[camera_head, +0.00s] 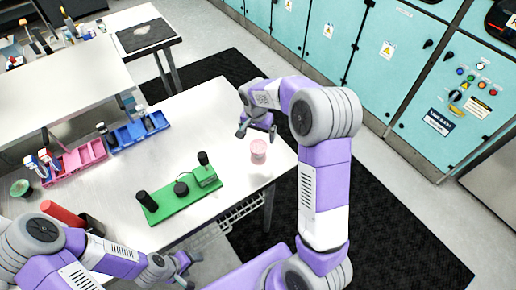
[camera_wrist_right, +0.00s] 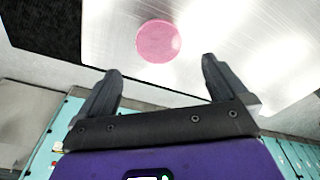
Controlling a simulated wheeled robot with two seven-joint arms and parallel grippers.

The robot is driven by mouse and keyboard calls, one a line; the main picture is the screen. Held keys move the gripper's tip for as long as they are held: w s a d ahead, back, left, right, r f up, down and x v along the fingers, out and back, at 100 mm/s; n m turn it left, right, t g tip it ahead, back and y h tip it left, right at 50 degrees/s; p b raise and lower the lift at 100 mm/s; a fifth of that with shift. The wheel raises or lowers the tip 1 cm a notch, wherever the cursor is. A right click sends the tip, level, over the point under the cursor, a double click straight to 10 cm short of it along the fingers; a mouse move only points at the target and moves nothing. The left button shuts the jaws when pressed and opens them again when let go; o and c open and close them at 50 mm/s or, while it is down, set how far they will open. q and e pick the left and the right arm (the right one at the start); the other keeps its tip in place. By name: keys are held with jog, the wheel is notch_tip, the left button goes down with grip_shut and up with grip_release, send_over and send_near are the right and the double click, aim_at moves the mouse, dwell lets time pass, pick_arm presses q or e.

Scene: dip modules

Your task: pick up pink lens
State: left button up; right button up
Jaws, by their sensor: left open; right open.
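The pink lens (camera_head: 258,151) stands on the white table near its right corner in the head view. In the right wrist view the pink lens (camera_wrist_right: 158,41) shows as a round pink disc beyond the fingertips. My right gripper (camera_head: 256,130) is open and empty, close to the lens on its far side; the two fingers are spread apart in the wrist view (camera_wrist_right: 160,75). My left gripper (camera_head: 187,266) is open and empty, at the table's front edge, far from the lens.
A green board (camera_head: 180,197) with several black cylinders lies left of the lens. A blue bin (camera_head: 140,133), a pink bin (camera_head: 82,157) and a red cylinder (camera_head: 62,213) are further left. The table (camera_head: 205,125) is clear around the lens.

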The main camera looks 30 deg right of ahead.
aim_at(258, 146)
notch_tip(258, 146, down, 6)
jog(key=shift+f, duration=0.1)
jog(key=c, duration=1.1)
